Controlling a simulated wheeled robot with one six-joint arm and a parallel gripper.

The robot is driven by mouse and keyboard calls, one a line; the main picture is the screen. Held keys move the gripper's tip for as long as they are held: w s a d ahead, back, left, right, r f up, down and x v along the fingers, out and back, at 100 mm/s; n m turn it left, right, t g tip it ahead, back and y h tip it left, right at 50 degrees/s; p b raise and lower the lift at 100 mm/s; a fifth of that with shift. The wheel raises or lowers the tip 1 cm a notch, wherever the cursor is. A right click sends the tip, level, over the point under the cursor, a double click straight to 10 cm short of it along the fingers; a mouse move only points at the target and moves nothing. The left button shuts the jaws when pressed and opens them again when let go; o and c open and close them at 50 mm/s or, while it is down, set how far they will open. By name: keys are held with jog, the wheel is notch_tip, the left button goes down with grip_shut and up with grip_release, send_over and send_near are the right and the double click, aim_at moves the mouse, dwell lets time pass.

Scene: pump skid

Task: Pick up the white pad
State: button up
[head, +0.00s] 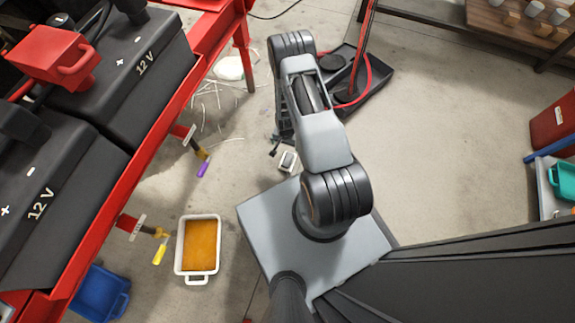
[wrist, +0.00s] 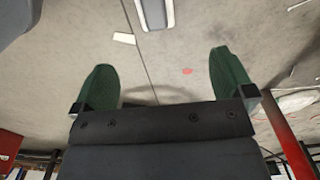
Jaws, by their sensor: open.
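A white, rounded, flattish thing (head: 229,68) lies on the floor beside a red frame leg in the head view; it looks most like the white pad. A pale patch (wrist: 298,102) by a red post at the right of the wrist view may be the same thing. A small flat white rectangle (wrist: 124,38) also lies on the floor ahead; I cannot tell what it is. My gripper (wrist: 162,76) is open, its two green fingers wide apart with only floor between them. In the head view my arm hides most of it.
A small white-rimmed tray (wrist: 154,12) lies ahead of the fingers. Thin white strands (head: 212,105) litter the floor. The red frame (head: 150,150) carries black batteries at left. A white tray with an orange bottom (head: 201,245) stands below it.

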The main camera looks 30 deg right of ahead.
jog(key=b, duration=0.4)
send_near(288, 159)
jog(key=f, duration=0.5)
jog(key=shift+a+f, duration=0.15)
jog(key=shift+a, duration=0.15)
jog(key=shift+d+f+b, duration=0.15)
jog(key=shift+f+b, duration=1.35)
jog(key=shift+f, duration=1.15)
jog(key=shift+c, duration=0.5)
jog(key=c, duration=1)
jog(key=shift+r, duration=0.2)
